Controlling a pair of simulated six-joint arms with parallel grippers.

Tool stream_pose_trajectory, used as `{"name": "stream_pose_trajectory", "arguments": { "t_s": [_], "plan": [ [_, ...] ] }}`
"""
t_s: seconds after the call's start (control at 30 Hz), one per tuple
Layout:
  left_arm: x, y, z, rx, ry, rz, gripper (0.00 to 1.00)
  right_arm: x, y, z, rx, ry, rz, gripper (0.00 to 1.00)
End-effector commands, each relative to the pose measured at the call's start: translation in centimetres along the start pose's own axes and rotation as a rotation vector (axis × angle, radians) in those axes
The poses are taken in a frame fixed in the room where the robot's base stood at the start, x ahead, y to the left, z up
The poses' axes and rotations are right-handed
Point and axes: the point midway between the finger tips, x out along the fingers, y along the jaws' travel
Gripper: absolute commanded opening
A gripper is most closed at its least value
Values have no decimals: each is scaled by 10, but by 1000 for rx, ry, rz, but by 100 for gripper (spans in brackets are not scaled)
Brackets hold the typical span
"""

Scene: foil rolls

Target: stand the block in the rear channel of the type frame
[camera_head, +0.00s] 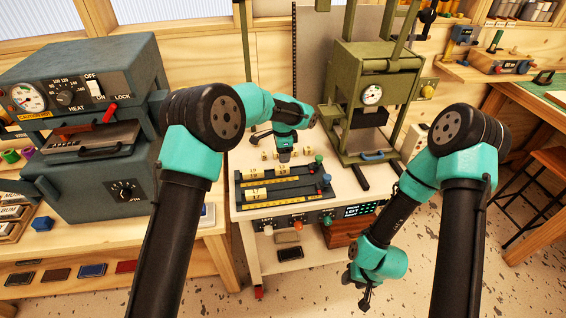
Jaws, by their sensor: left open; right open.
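The type frame (291,199) is a dark tray with two yellow-marked channels on the white bench top. Cream blocks stand in it: one at the left of the rear channel (253,173), one further right (282,169) and one in the front channel (256,193). Small cream blocks (265,155) also stand on the bench just behind the frame. My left gripper (284,157) points down behind the frame, among these blocks; it is open, its fingertips small and partly hidden. My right gripper (365,297) is open and empty, hanging in front of the bench, low at the right.
A green press (372,97) with a gauge stands behind the frame on the right. Knobbed levers (320,158) rise at the frame's right end. A grey heater box (78,99) stands at the left. A control panel (300,219) runs along the bench front.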

Motion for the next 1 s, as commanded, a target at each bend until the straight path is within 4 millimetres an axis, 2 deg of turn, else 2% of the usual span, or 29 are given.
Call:
{"name": "stream_pose_trajectory", "arguments": {
  "t_s": [0.1, 0.3, 1.0],
  "plan": [
    [-23, 0, -1, 1, 1, -2, 52, 0, 0, 0, 0, 0, 0, 43],
    [-44, 0, 0, 1, 0, 0, 52, 0, 0, 0, 0, 0, 0, 43],
    [-47, 0, 0, 1, -1, 0, 52, 0, 0, 0, 0, 0, 0, 43]
  ]
}}
